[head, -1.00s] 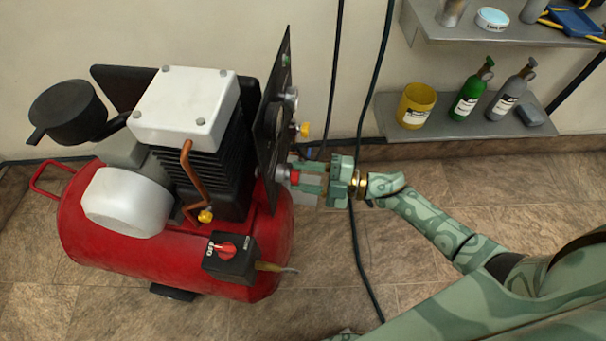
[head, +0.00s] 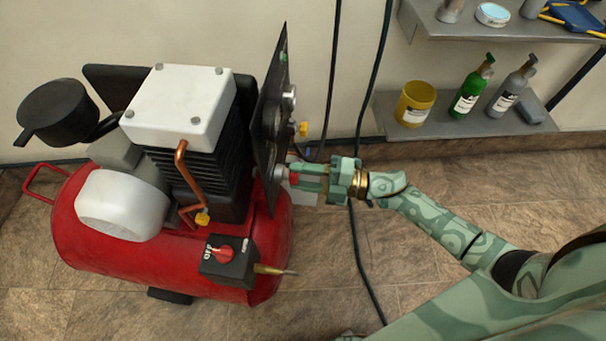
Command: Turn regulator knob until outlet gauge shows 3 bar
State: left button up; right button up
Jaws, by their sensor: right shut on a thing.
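A red air compressor (head: 150,265) stands on the floor at the left. A black panel (head: 266,130) rises at its right end and is seen nearly edge-on. Round gauge-like fittings (head: 289,97) stick out from the panel, but no dial face can be read. My right gripper (head: 298,179) reaches in from the right, level with the lower panel. It is shut on the red regulator knob (head: 294,178), and the fingers hide most of the knob. My left gripper is not in view.
A yellow fitting (head: 303,129) sits just above my right gripper. Dark hoses (head: 332,80) hang behind it. A metal shelf (head: 470,121) holds a yellow cup (head: 414,105), a green bottle (head: 472,90) and a grey bottle (head: 512,88). A switch box (head: 229,262) sits low on the compressor.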

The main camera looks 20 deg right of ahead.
jog(key=shift+s+f, duration=0.1)
jog(key=o, duration=1)
jog(key=shift+c, duration=0.2)
jog(key=shift+s+d, duration=0.1)
jog(key=shift+d, duration=0.1)
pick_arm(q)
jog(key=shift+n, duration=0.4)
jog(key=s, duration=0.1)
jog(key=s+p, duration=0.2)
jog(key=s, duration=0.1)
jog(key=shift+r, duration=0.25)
pick_arm(e)
jog(key=v, duration=1.5)
jog(key=shift+s+d, duration=0.3)
